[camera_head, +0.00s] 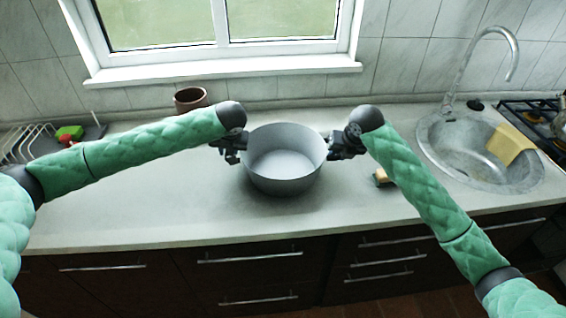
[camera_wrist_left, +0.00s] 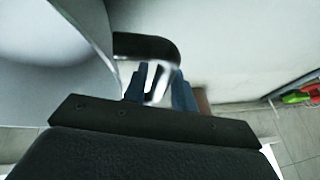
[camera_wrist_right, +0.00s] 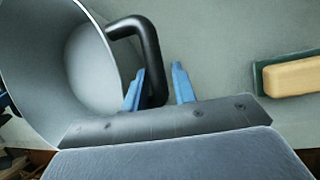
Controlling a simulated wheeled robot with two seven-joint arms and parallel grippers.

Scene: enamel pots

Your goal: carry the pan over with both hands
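The grey pan (camera_head: 284,180) stands upright on the counter (camera_head: 190,210), in the middle of the head view. My left gripper (camera_head: 232,154) is at its left side and my right gripper (camera_head: 338,150) at its right side. In the right wrist view, the black right handle (camera_wrist_right: 150,45) runs down between my two blue fingers, which stand apart with a gap beside it. In the left wrist view, the black left handle (camera_wrist_left: 145,45) is just beyond my fingers, which are also apart. The handle's end is partly hidden behind one finger.
A sponge (camera_head: 381,178) lies on the counter right of the pan. The sink (camera_head: 480,165) with a yellow cloth (camera_head: 510,143) is further right. A brown pot (camera_head: 190,98) stands behind my left arm. A dish rack (camera_head: 30,142) is at far left. The counter's front left is clear.

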